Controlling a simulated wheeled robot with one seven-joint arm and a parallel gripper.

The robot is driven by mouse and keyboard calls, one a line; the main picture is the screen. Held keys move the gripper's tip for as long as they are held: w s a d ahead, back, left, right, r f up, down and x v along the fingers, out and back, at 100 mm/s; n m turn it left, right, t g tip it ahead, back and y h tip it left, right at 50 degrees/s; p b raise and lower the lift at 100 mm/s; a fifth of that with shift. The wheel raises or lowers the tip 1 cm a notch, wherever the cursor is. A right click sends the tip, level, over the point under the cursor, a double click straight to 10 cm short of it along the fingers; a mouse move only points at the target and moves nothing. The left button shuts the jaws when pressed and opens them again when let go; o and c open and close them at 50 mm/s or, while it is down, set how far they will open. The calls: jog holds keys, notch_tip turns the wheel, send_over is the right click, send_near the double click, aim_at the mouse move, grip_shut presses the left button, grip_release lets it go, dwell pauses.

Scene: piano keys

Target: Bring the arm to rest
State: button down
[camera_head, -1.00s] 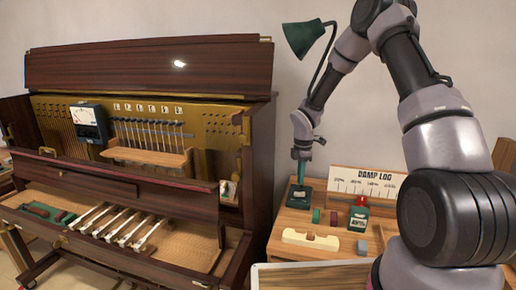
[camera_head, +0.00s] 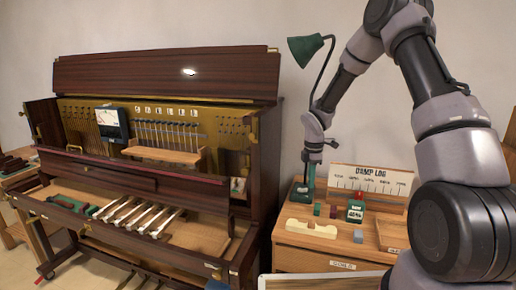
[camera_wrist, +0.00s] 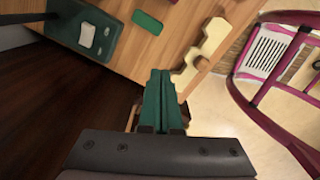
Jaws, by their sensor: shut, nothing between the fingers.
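My arm is raised and bent, reaching from the right over the small wooden table (camera_head: 283,237). The cream notched block (camera_wrist: 207,48) is just right of the fingertips in that view. Whether the fingers touch anything is unclear.
The open upright piano (camera_head: 165,75) stands left of the table, close to my gripper. On the table are a green bottle (camera_head: 355,211), small blocks (camera_head: 333,211) and the damp log board (camera_head: 400,182).

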jog(key=s+d+r+m+t, duration=0.15)
jog(key=s+r+m, duration=0.25)
jog(key=r, duration=0.4)
jog(key=s+d+r+m+t, duration=0.1)
jog(key=s+d+r+m, duration=0.2)
jog(key=r, duration=0.6)
jog(key=s+r+m+t, duration=0.1)
jog(key=s+r+m, duration=0.3)
jog(key=r, duration=0.4)
jog(key=s+r+m+t+y, duration=0.1)
jog(key=s+r+m, duration=0.4)
jog(key=s, duration=0.4)
jog(key=s+r+m+t+y, duration=0.1)
jog(key=s+r+m+t, duration=0.1)
jog(key=s+r+m, duration=0.3)
jog(key=s+m, duration=0.2)
jog(key=s, duration=0.2)
jog(key=shift+s+d+r+m, duration=0.25)
jog(key=shift+s+d+m, duration=0.05)
jog(key=shift+s, duration=0.05)
jog(key=shift+t, duration=0.25)
